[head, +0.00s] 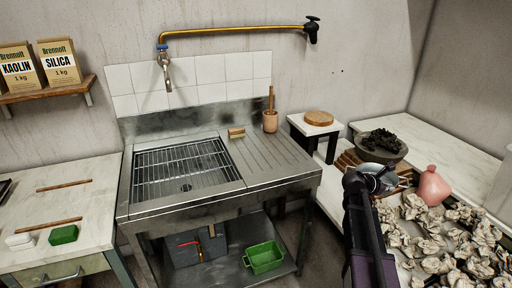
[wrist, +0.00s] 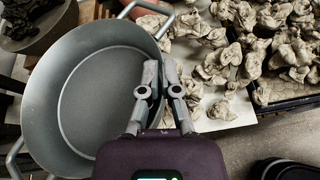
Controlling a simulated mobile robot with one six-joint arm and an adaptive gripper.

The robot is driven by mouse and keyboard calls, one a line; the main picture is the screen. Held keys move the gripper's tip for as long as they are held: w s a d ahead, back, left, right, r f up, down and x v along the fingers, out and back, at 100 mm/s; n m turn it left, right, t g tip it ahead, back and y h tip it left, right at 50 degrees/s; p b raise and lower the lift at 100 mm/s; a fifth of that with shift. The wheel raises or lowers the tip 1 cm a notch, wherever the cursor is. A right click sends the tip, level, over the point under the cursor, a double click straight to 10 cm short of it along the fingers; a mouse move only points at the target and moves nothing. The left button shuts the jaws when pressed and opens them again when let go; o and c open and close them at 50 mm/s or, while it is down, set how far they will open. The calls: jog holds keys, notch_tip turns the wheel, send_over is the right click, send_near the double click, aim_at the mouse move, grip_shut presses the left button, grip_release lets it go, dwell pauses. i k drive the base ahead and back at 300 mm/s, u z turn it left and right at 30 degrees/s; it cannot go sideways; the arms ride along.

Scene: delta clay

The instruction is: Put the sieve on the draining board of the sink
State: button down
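The sieve (wrist: 95,85) appears to be the round grey vessel with loop handles that fills the left of the wrist view. Its wall is smooth and its floor looks plain dark grey; I cannot make out mesh. In the head view it is a small grey shape (head: 370,168), partly hidden by my gripper. My gripper (wrist: 161,66) has its fingers close together at the sieve's right wall, one inside and one outside, and looks shut on it. My gripper (head: 378,178) is right of the sink in the head view.
A dark bowl of black lumps (head: 384,146), a pink vase (head: 433,187) and crumpled clay pieces (head: 450,235) are close to my gripper. A small stand (head: 316,127) bears a round board.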

aim_at(257, 148)
jog(key=u, duration=0.25)
jog(key=i, duration=0.5)
jog(key=u, duration=0.7)
jog(key=i, duration=0.45)
jog(key=u, duration=0.3)
